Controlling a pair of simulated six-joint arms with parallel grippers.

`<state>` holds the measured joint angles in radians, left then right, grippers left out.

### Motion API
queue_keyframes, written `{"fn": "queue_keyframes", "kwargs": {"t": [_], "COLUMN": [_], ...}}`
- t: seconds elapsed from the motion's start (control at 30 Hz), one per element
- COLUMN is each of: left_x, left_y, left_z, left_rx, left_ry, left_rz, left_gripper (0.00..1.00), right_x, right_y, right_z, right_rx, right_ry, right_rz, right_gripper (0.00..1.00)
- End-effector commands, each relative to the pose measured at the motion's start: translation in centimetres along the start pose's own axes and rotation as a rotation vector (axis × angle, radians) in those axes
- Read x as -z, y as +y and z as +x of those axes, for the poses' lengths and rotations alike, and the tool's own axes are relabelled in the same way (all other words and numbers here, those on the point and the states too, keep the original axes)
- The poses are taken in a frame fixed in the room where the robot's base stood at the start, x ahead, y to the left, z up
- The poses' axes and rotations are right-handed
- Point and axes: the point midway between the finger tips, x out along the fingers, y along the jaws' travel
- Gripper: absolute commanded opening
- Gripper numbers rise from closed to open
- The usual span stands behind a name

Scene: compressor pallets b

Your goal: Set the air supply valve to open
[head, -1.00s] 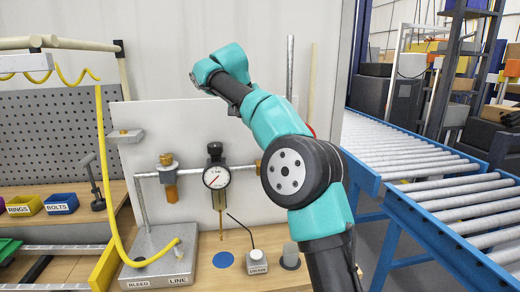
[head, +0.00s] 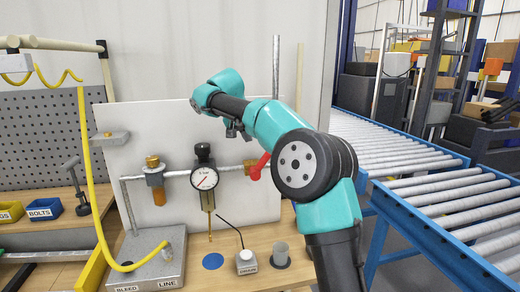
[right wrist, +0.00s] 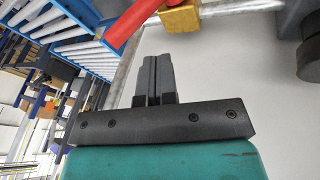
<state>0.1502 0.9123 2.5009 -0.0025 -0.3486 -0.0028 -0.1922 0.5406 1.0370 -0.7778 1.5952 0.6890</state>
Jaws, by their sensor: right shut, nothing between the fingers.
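The air supply valve has a brass body (head: 249,168) on the grey pipe, right of the gauge, with a red lever (head: 259,166) at its right side. My right arm partly covers that area in the head view. The right wrist view shows the red lever (right wrist: 128,26) slanting beside the brass body (right wrist: 180,17), at the top edge. My right gripper (right wrist: 157,60) has its fingers together, empty, apart from the lever in that view. In the head view only small dark parts of the right gripper (head: 236,129) show below the forearm. My left gripper is out of view.
A round pressure gauge (head: 204,178) and a brass filter (head: 154,180) sit on the same pipe. A yellow hose (head: 91,180) runs to a grey block (head: 150,262). A drain button (head: 246,261) stands on the bench. Roller conveyors (head: 440,200) stand at the right.

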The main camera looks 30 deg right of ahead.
Motion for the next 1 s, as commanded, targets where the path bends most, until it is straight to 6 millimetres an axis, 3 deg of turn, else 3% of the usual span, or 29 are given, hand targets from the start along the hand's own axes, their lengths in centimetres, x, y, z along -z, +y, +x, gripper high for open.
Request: {"fn": "queue_keyframes", "kwargs": {"t": [0.17,0.43,1.0], "left_x": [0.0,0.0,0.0], "left_y": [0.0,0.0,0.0], "left_z": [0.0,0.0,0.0], "left_rx": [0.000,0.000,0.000], "left_ry": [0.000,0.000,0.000], "left_rz": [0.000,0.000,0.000], "left_gripper": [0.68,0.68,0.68], "right_x": [0.0,-0.8,-1.0], "right_y": [0.1,2.1,2.7], "right_z": [3.2,5.4,5.9], "right_rx": [-0.002,-0.002,0.002], "right_ry": [-0.002,-0.001,-0.001], "right_rz": [-0.001,0.001,0.003], "right_gripper": [0.00,0.00,0.00]}}
